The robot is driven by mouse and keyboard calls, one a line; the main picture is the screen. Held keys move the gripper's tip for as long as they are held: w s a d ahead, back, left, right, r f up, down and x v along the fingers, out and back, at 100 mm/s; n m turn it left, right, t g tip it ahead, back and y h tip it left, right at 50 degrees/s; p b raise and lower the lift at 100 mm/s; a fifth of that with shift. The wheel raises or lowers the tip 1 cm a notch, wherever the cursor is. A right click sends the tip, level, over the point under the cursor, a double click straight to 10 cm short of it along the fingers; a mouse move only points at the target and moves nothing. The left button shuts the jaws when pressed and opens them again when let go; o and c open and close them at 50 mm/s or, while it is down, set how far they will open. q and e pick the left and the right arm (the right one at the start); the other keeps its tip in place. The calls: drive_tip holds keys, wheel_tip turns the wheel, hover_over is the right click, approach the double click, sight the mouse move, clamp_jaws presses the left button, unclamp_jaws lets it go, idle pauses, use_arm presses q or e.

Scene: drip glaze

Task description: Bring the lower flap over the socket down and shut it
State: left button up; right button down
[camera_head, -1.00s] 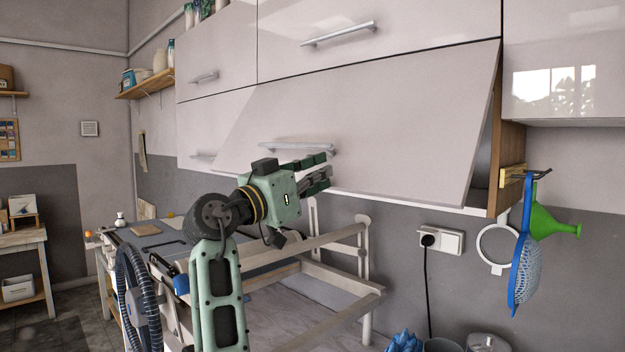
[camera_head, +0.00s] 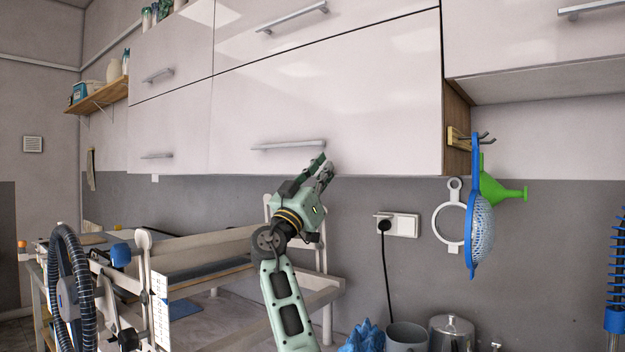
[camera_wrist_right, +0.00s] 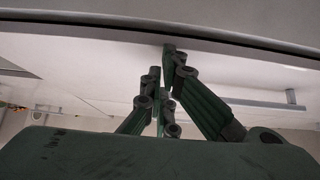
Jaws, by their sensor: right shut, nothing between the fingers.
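The lower flap (camera_head: 330,95) is a glossy pale cabinet front with a bar handle (camera_head: 288,146) near its bottom edge, above the socket (camera_head: 403,225). It now hangs down and looks flush with the cabinet side. In the right wrist view the shut fingers (camera_wrist_right: 167,75) point at a pale surface, and a bar handle (camera_wrist_right: 265,104) shows to the right. Whether the fingertips touch the flap is unclear. My left gripper is out of view.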

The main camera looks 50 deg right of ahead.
drive_tip(key=shift+d+f, duration=0.1)
drive_tip(key=shift+d, duration=0.85)
drive_tip(key=v, duration=1.2)
drive_tip(key=shift+a, duration=0.1)
